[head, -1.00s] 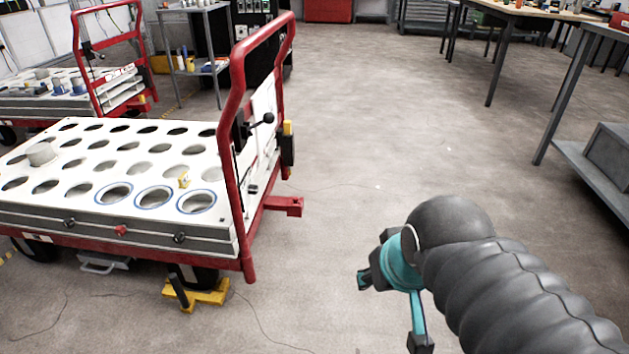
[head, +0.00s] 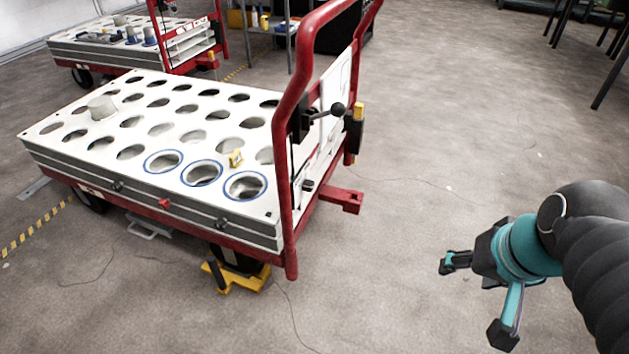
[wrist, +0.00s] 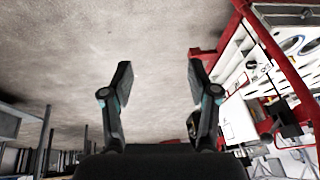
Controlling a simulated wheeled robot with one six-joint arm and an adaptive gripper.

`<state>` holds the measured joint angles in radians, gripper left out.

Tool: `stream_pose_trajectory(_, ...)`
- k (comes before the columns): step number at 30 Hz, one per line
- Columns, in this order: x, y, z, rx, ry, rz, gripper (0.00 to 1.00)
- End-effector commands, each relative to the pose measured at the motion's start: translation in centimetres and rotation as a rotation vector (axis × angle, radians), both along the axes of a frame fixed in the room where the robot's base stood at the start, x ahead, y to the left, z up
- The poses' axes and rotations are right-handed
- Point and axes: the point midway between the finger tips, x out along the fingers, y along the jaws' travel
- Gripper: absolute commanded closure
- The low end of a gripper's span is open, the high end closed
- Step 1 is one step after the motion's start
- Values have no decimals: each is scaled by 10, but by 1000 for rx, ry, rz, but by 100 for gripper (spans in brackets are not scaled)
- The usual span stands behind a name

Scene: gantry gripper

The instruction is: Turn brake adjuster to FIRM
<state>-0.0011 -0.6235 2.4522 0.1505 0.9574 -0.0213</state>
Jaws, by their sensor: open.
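A lever with a black ball knob (head: 337,109) sticks out from the red push handle (head: 291,120) of the near cart. Small dark knobs (head: 221,222) and a red one (head: 165,203) sit on the cart's side edge. I cannot tell which of these is the brake adjuster, and no FIRM mark is readable. My gripper (head: 476,298) is open and empty, over bare floor right of the cart and well apart from it. In the wrist view its fingers (wrist: 160,82) are spread, with the cart tilted at the right.
The near cart's white top (head: 95,143) has rows of round holes, with a grey cylinder (head: 101,107) and a small yellow piece (head: 236,158) on it. A red tow bar (head: 340,197) and yellow wheel chock (head: 240,279) stick out low. Floor (head: 430,150) right of the cart is clear.

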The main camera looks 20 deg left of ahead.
Motion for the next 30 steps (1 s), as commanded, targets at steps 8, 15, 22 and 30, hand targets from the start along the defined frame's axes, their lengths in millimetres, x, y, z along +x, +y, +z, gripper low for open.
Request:
stream_pose_trajectory(8,38,66,-42,323,299,-33,40)
stream_pose_trajectory(15,83,121,-67,620,521,-76,40)
stream_pose_trajectory(22,139,164,-94,915,692,-143,40)
stream_pose_trajectory(30,216,194,-138,1262,819,-250,40)
